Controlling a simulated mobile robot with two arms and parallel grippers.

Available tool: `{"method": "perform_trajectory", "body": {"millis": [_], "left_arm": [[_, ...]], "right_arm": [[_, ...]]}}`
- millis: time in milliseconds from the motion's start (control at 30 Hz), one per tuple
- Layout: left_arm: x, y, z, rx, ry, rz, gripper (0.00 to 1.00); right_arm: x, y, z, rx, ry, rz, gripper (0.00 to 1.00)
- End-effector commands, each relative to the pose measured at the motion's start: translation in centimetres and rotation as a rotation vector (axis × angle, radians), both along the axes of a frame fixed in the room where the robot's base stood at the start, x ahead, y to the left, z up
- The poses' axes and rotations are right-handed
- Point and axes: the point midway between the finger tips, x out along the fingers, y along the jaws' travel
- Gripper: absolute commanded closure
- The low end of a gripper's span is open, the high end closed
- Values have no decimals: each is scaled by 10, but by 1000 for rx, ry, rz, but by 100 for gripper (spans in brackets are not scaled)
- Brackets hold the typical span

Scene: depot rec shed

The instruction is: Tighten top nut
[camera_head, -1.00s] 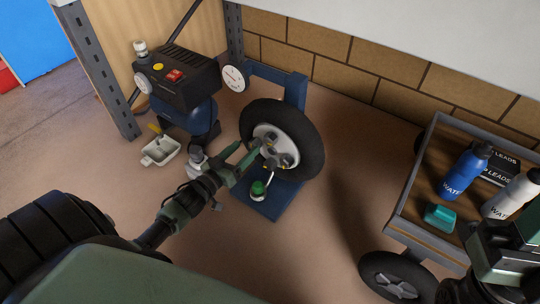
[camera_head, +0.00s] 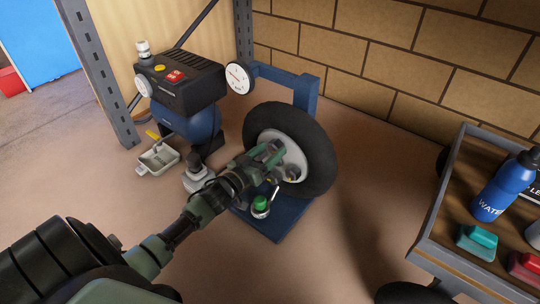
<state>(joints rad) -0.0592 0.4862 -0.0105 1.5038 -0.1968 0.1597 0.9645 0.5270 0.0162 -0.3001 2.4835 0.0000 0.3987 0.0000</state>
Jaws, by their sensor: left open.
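A black-tyred wheel (camera_head: 318,155) with a light grey hub (camera_head: 297,157) stands upright on a blue stand (camera_head: 308,92). My left gripper (camera_head: 274,160) is open at the hub face, its fingers around or just before the upper nut area. The top nut is hidden behind the fingers, so I cannot tell whether they touch it. A lower nut (camera_head: 292,173) shows at the hub's lower part. My right gripper is out of view.
A small tray (camera_head: 158,160) and a green-topped item (camera_head: 260,204) sit low nearby. A cart (camera_head: 440,258) at right carries a blue bottle (camera_head: 500,190) and a teal item (camera_head: 478,242).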

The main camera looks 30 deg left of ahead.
Motion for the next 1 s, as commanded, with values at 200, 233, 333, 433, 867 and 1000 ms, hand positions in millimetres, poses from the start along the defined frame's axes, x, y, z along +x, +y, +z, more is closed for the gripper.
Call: {"method": "perform_trajectory", "body": {"millis": [200, 233, 333, 433, 867, 1000], "left_arm": [[6, 0, 0, 0, 1, 0, 37], [6, 0, 0, 0, 1, 0, 37], [6, 0, 0, 0, 1, 0, 37], [6, 0, 0, 0, 1, 0, 65], [5, -1, 1, 35, -2, 1, 99], [5, -1, 3, 100, -7, 1, 99]], "right_arm": [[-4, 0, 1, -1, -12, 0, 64], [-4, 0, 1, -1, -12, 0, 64], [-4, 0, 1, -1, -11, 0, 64], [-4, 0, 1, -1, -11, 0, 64], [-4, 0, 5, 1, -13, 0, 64], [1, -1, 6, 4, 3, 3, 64]]}}
